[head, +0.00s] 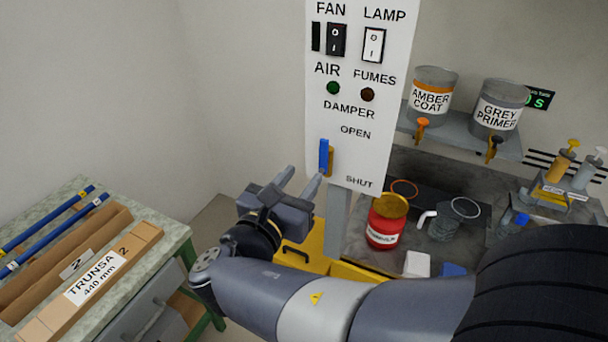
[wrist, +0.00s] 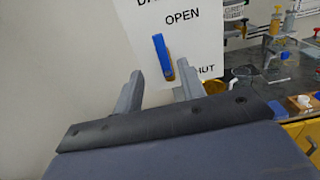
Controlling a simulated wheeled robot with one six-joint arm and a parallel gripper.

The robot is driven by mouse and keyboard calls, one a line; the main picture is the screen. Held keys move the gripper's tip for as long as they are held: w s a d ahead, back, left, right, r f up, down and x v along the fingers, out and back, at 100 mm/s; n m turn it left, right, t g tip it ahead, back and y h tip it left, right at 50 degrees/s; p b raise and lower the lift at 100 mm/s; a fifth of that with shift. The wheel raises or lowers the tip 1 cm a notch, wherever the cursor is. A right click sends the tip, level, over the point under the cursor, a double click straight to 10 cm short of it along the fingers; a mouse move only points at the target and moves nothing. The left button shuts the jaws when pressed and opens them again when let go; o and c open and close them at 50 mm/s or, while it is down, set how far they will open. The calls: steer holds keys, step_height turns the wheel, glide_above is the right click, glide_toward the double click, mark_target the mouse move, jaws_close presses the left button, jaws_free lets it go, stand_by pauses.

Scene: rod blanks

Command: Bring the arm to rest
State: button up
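My arm reaches from the lower right across the middle of the head view. My gripper (head: 299,181) points up and away toward the white control panel (head: 393,122). Its two fingers are apart with nothing between them. In the wrist view, my gripper (wrist: 157,92) also shows open, and the blue damper lever (wrist: 162,55) appears beyond and above the fingertips. In the head view the blue lever (head: 324,157) is just right of the right finger. I cannot tell whether they touch.
At right, a grey worktop holds a red can (head: 386,229) and glass jar (head: 441,227). Two paint cans, Amber Coat (head: 432,94) and Grey Primer (head: 498,107), stand on a shelf.

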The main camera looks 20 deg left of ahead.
mark_target(323, 150)
steer(key=shift+w, duration=0.15)
steer(key=w+p, duration=0.1)
steer(key=w, duration=0.5)
steer(key=w+p, duration=0.1)
steer(key=w, duration=0.3)
steer(key=shift+d+p, duration=0.3)
steer(key=shift+d, duration=0.1)
steer(key=shift+w, duration=0.25)
steer(key=shift+d, duration=0.1)
